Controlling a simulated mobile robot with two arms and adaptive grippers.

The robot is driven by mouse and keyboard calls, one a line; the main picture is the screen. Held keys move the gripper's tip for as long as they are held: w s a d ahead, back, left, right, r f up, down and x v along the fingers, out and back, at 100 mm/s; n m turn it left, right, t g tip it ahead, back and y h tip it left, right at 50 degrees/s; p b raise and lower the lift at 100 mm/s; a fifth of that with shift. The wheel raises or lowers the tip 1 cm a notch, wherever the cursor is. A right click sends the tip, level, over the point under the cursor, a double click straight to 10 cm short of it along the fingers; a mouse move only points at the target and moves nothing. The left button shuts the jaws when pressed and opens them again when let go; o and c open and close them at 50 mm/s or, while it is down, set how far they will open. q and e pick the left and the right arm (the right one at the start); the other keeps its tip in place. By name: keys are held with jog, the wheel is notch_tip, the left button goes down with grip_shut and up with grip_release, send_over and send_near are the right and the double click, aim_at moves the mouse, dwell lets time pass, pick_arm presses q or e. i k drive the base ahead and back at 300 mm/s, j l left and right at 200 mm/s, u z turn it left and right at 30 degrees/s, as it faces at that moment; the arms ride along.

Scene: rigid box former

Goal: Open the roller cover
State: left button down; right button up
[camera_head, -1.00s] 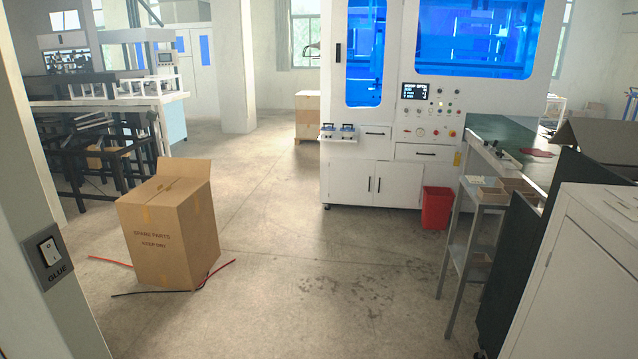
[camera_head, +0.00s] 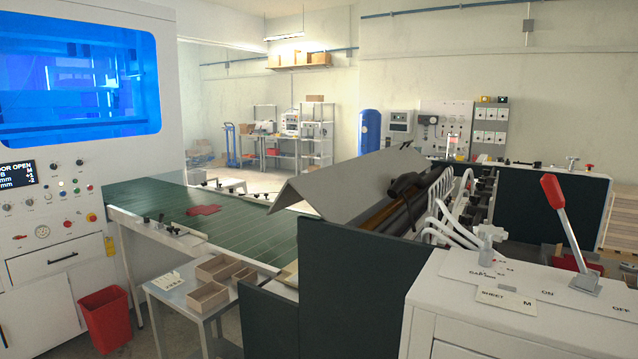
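The roller cover (camera_head: 345,180) looks to be the grey, bent sheet-metal hood over the machine at the right end of the green conveyor. It is tilted, with its ridge up and one panel sloping down to the left. Dark rollers (camera_head: 405,205) show from under its right side, with a dark handle-like part near them. Neither of my grippers is in view.
A white control cabinet with a red-handled lever (camera_head: 567,220) stands at the front right. A dark green panel (camera_head: 350,285) blocks the near side of the rollers. A small table with wooden trays (camera_head: 208,297) and a red bin (camera_head: 106,318) stand left.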

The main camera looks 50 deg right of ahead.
aim_at(341, 193)
jog(key=i+l+z, duration=0.1)
jog(key=i+z, duration=0.25)
jog(key=z, duration=0.15)
jog(key=i+z, duration=0.45)
jog(key=i+j+z, duration=0.1)
jog(key=z, duration=0.4)
jog(key=i+j+z, duration=0.35)
jog(key=z, duration=0.15)
jog(key=i, duration=0.05)
